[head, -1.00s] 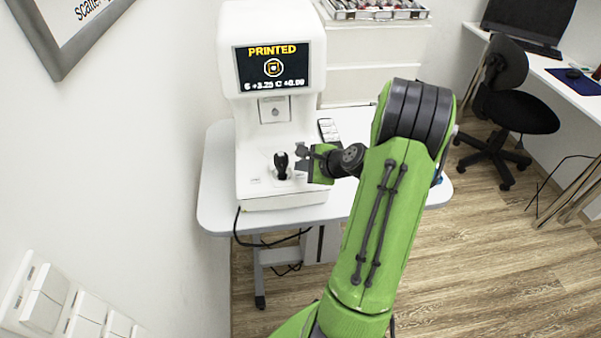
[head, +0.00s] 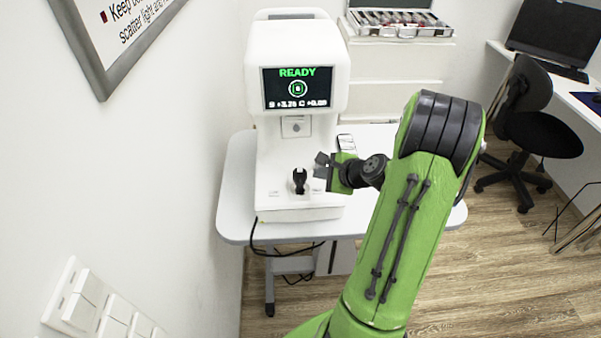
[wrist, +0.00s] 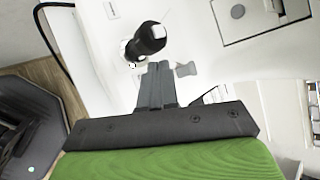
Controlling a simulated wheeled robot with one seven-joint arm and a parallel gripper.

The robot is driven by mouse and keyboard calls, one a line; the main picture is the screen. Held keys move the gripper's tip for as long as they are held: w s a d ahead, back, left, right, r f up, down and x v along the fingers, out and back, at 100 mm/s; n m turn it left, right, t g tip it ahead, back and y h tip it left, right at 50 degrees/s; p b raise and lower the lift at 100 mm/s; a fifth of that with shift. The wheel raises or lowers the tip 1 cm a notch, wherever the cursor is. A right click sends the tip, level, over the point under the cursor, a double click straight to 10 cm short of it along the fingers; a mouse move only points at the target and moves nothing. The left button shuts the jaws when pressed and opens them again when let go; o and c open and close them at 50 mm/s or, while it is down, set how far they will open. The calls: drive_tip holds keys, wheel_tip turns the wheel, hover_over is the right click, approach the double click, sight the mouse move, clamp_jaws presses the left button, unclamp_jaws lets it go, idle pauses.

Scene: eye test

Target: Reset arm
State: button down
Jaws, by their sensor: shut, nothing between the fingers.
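My green arm reaches up from the bottom of the head view, and my gripper (head: 322,165) points left, just right of the black joystick (head: 299,181) on the white eye-test machine (head: 297,60). The machine's screen (head: 297,88) reads "READY" in green. In the wrist view my gripper (wrist: 157,72) has its two grey fingers together with nothing between them. The joystick (wrist: 148,38) stands just beyond the fingertips there. I cannot tell whether they touch it.
The machine stands on a white table (head: 237,205). A framed sign (head: 120,35) and white switches (head: 95,305) are on the left wall. A lens case (head: 400,22) sits on drawers behind. A black chair (head: 535,125) and desk stand right, with open floor (head: 480,265) between.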

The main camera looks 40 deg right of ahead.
drive_tip(key=s+a+r+n+g+p, duration=0.1)
drive_tip(key=a+r+n+g, duration=0.1)
drive_tip(key=a+r+n, duration=0.6)
drive_tip(key=s+a+r+n+g+p, duration=0.15)
drive_tip(key=a+r+n, duration=0.35)
drive_tip(key=a, duration=0.5)
drive_tip(key=s+a+r+n+p, duration=0.1)
drive_tip(key=s+a+r+n, duration=0.2)
drive_tip(key=s+n, duration=0.3)
drive_tip(key=s+a+r+n+g, duration=0.1)
drive_tip(key=s+a+n, duration=0.4)
drive_tip(key=s, duration=0.5)
drive_tip(key=shift+s+r+n+h+p, duration=0.15)
drive_tip(key=shift+r+n+h+p, duration=0.25)
drive_tip(key=shift+r, duration=0.5)
